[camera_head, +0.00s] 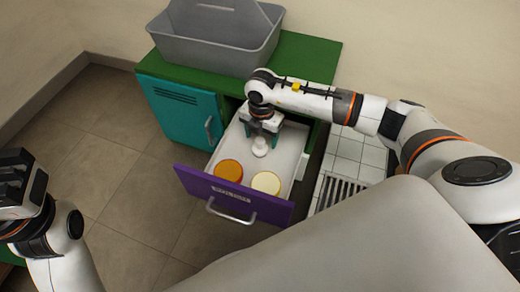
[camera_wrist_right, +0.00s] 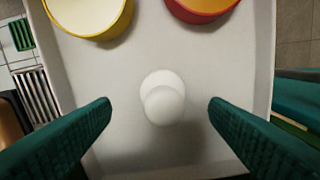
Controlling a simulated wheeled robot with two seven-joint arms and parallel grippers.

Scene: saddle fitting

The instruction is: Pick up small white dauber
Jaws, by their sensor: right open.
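The small white dauber (camera_head: 260,147) stands in the open white drawer (camera_head: 240,143), behind two round tins. In the right wrist view the dauber (camera_wrist_right: 163,98) shows from above as a round white knob, between and slightly ahead of the fingers. My right gripper (camera_head: 262,132) is above the drawer, pointing down at the dauber. Its green fingers (camera_wrist_right: 160,110) are wide apart with a gap on both sides of the dauber and nothing between them touching it. My left gripper (camera_head: 18,182) is at the left edge, far from the drawer; its jaw opening is unclear.
An orange-topped tin (camera_head: 229,171) and a cream-topped tin (camera_head: 266,182) sit near the purple drawer front (camera_head: 235,196). A grey caddy (camera_head: 215,40) stands on the green cabinet top (camera_head: 310,58). A teal door (camera_head: 180,112) is left of the drawer; a tiled surface with a grate (camera_head: 340,190) is right.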

